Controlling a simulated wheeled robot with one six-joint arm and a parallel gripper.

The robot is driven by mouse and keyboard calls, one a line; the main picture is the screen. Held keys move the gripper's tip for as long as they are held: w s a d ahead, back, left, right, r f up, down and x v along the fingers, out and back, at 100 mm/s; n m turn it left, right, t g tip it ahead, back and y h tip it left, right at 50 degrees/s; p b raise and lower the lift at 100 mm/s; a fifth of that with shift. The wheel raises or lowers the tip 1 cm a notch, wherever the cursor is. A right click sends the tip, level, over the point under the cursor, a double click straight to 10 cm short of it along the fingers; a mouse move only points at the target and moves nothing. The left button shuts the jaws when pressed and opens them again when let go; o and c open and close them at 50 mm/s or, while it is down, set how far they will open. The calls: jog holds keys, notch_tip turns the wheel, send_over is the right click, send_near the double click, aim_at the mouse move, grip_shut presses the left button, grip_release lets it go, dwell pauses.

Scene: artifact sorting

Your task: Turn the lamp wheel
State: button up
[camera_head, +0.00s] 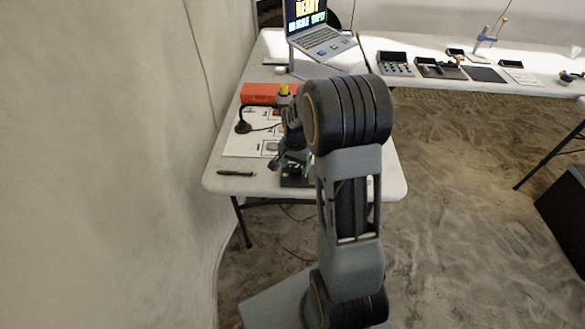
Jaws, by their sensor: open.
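My arm reaches over the near end of the white table (222,186). My gripper (285,163) is open above the table's near part, partly hidden by my own arm. A small dark object (288,183) lies just below it; I cannot tell whether they touch. A black lamp-like piece (243,126) with a round base and thin curved neck stands on a white printed sheet (240,147), left of my gripper. A yellow knob-like part (284,89) shows behind my wrist. I cannot tell for certain which part is the lamp wheel.
An orange-red box (259,93) lies beyond the sheet. A dark pen-like item (236,173) lies near the table's left edge. A laptop (322,40) stands farther back. Several devices lie on the right table section (425,82). A wall is close on the left.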

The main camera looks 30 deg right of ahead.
jog(key=shift+f, duration=0.5)
jog(key=shift+c, duration=0.3)
